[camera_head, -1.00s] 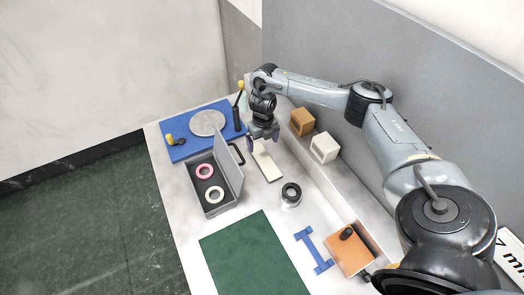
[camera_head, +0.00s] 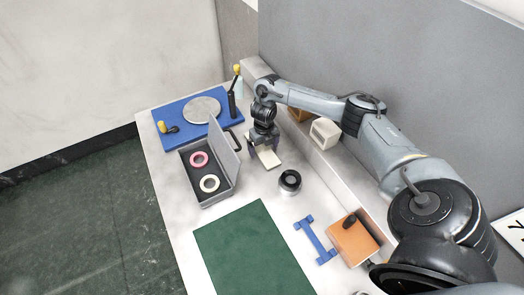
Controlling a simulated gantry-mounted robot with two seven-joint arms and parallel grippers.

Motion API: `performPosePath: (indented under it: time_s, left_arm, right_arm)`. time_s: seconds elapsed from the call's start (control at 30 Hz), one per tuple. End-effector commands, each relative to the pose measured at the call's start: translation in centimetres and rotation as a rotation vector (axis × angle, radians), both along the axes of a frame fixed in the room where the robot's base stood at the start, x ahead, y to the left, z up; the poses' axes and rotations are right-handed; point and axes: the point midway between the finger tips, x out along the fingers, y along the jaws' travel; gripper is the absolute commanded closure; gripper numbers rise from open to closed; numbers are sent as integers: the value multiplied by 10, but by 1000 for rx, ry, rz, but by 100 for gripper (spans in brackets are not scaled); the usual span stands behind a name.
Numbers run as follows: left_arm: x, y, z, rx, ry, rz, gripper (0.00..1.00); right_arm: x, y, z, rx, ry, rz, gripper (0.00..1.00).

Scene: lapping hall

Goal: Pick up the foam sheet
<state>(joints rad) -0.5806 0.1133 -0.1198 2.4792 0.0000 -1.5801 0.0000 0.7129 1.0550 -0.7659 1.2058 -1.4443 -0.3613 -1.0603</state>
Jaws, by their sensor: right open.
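A cream-white flat sheet, which I take for the foam sheet (camera_head: 268,159), lies on the pale bench between the grey case and the back ledge. My right gripper (camera_head: 267,151) reaches down over it, its open fingers at either side of the sheet. The gripper hides the sheet's far part. I cannot tell whether the fingers touch it. My left gripper is out of view.
An open grey case (camera_head: 209,196) with pink and white rings stands left of the sheet. A blue board (camera_head: 173,138) with a round plate lies behind. A dark round part (camera_head: 289,181), a green mat (camera_head: 253,250), a blue bracket (camera_head: 315,239) and an orange block (camera_head: 353,242) are nearer.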

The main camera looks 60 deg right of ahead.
Motion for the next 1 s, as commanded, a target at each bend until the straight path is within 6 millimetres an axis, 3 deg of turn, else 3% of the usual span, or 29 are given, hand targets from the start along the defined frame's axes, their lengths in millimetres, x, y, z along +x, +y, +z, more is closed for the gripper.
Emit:
performPosePath:
  time_s: [0.3,0.7,1.0]
  left_arm:
    - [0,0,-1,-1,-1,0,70]
    - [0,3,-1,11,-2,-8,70]
    - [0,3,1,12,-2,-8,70]
  right_arm:
    - [0,0,-5,-1,-1,-1,2]
    - [0,0,-4,-1,-1,0,61]
    - [1,-1,0,-1,-2,0,62]
